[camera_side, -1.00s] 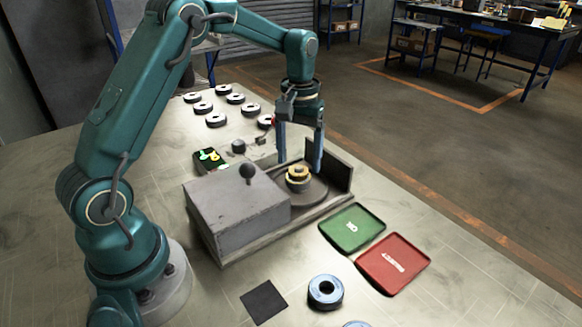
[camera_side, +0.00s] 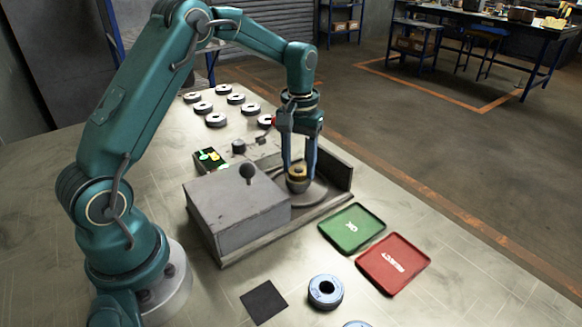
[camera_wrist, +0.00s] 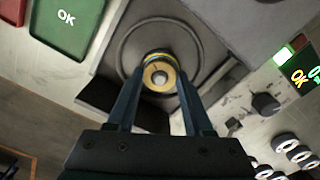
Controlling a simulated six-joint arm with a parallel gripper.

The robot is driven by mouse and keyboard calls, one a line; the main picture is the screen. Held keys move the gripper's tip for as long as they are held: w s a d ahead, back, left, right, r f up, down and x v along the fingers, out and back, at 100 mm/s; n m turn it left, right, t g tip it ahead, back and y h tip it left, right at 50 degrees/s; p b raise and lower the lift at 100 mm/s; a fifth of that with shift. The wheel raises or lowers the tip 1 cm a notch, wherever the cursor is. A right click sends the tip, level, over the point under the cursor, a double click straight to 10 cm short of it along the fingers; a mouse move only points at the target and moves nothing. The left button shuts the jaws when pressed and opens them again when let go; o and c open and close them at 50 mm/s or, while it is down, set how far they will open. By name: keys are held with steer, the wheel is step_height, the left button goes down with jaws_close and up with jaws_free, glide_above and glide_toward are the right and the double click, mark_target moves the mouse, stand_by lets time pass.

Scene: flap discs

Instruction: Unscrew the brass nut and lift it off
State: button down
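The brass nut (camera_side: 298,170) sits on top of a stack at the middle of a round grey turntable (camera_side: 318,192) on the fixture. In the wrist view the nut (camera_wrist: 160,74) is a pale brass ring with a round centre, and a blue and yellow band shows behind it. My gripper (camera_side: 299,176) points down with one finger on each side of the nut. In the wrist view the fingertips of my gripper (camera_wrist: 160,72) lie against the nut's sides. The fingers hide part of the nut in the side view.
A green tray (camera_side: 340,239) and a red tray (camera_side: 378,277) lie in front. Several discs (camera_side: 216,120) lie at the back; a blue-rimmed disc (camera_side: 325,303) lies near the front.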

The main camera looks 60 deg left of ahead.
steer(key=n, duration=1.1)
steer(key=shift+n, duration=0.5)
steer(key=n, duration=0.5)
steer(key=shift+n, duration=0.3)
steer(key=n, duration=0.5)
steer(key=shift+n, duration=0.3)
steer(key=shift+r, duration=2.5)
